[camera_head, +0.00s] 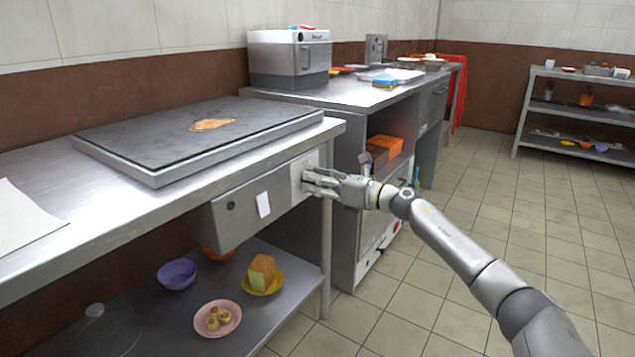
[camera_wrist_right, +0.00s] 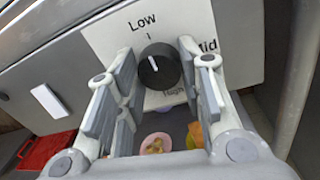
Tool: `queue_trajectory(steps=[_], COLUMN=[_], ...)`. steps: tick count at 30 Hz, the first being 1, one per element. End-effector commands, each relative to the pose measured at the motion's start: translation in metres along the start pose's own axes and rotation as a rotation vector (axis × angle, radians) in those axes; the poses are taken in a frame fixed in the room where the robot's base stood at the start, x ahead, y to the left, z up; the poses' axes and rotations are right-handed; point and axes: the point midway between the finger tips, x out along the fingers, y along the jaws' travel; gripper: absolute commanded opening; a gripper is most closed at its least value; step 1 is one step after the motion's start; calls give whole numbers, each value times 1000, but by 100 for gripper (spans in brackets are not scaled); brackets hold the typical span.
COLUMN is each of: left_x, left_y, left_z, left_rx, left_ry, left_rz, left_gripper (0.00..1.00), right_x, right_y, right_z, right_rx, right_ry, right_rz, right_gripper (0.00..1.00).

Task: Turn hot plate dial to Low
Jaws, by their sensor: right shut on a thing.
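The hot plate (camera_head: 140,137) is a dark flat slab on the steel counter, with a flat orange-brown piece on it. Its front panel (camera_head: 240,205) carries a white label with the dial. In the right wrist view the black round dial (camera_wrist_right: 159,66) sits below the word Low (camera_wrist_right: 143,22), with Mid to its right and High below. Its white pointer line points up, tilted slightly left, roughly toward the Low mark. My left gripper is not in view.
A lower shelf holds a purple bowl (camera_head: 177,273), a pink plate (camera_head: 217,318) and a yellow bowl (camera_head: 262,282) with a block. A counter leg (camera_head: 326,245) stands close right of the panel. Another counter with a grey machine (camera_head: 289,58) is behind. The tiled floor at right is clear.

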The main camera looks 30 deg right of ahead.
Motion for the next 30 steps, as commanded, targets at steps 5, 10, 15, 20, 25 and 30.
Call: queue_trajectory(steps=[5, 10, 15, 20, 25, 30], left_x=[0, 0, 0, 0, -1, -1], left_y=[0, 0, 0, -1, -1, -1], left_z=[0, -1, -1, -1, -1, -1], left_rx=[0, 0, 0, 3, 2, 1], left_ry=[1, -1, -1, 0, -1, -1], left_rz=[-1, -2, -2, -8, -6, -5], left_gripper=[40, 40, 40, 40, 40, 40], right_x=[0, 0, 0, -2, -14, -36], right_y=[1, 1, 0, 0, -1, 0], right_z=[-5, -3, -2, -2, -3, -3], right_rx=[1, 1, 1, 1, 2, 1], right_ry=[10, 6, 3, 3, 4, 7], right_rz=[4, 2, 1, 0, -1, -1], right_gripper=[40, 57, 57, 57, 57, 57])
